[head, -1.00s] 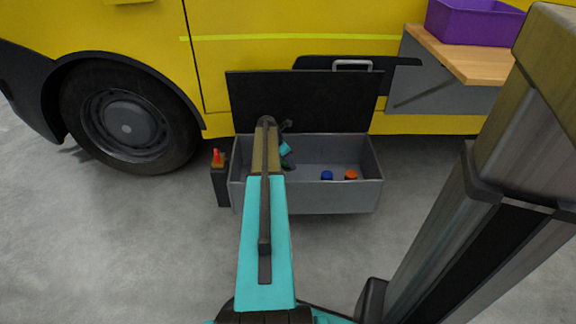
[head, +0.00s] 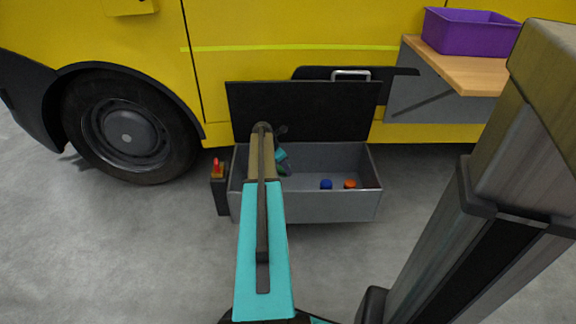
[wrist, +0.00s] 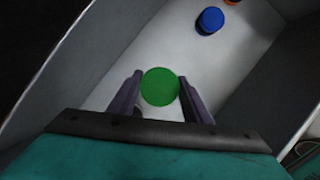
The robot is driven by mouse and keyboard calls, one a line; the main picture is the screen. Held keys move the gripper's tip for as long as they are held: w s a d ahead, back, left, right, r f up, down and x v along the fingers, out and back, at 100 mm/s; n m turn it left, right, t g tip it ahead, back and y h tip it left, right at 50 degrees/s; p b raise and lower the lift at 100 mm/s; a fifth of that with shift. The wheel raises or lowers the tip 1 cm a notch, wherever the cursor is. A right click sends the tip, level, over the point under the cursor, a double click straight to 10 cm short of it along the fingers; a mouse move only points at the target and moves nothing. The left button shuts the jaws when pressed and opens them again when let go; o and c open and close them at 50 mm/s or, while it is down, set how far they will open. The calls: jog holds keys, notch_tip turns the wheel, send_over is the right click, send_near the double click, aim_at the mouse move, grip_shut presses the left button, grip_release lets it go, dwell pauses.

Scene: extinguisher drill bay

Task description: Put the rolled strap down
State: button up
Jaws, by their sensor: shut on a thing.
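The green rolled strap (wrist: 160,87) shows as a round green disc between the two dark fingers of my gripper (wrist: 158,95) in the wrist view. The fingers are shut on its sides. The gripper is inside the open grey bin (head: 310,206), toward its left end, with the bin's pale floor behind the strap. In the head view my arm covers much of that end, and the strap is hardly visible there. I cannot tell whether the strap touches the floor.
A blue roll (head: 326,184) and an orange roll (head: 349,184) lie in the bin's right half. A raised black lid (head: 305,110) stands behind. A dark holder with a red top (head: 218,170) stands left of the bin. A purple crate (head: 466,35) sits on a wooden shelf (head: 462,75).

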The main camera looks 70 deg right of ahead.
jog(key=w+a+r+n+p, duration=0.1)
jog(key=w+a+r+p, duration=0.4)
jog(key=w+r, duration=0.3)
jog(key=w+a+r+n+t+p, duration=0.15)
jog(key=w+a+r+p, duration=0.3)
jog(key=w, duration=0.55)
jog(key=w+a+r+n+p, duration=0.1)
jog(key=w+a+r+p, duration=0.35)
jog(key=w+r, duration=0.4)
jog(key=w+a+r+n+p, duration=0.1)
jog(key=w+a+r+p, duration=0.5)
jog(key=w+a+r, duration=0.4)
jog(key=w+a+r+n+p, duration=0.2)
jog(key=w+a+r+p, duration=0.6)
jog(key=a, duration=0.5)
jog(key=w+a+r+p, duration=0.1)
jog(key=a+r+p, duration=0.5)
jog(key=a+r, duration=0.7)
jog(key=w+a+r+p, duration=0.2)
jog(key=a+r+p, duration=0.55)
jog(key=a, duration=0.85)
jog(key=s+a+r+m+g+p, duration=0.1)
jog(key=s+a+r+m+p, duration=0.4)
jog(key=s+a+r, duration=0.7)
jog(key=shift+s+a+r+m, duration=0.15)
jog(key=shift+a+r+m, duration=0.2)
jog(key=shift+a+m, duration=0.3)
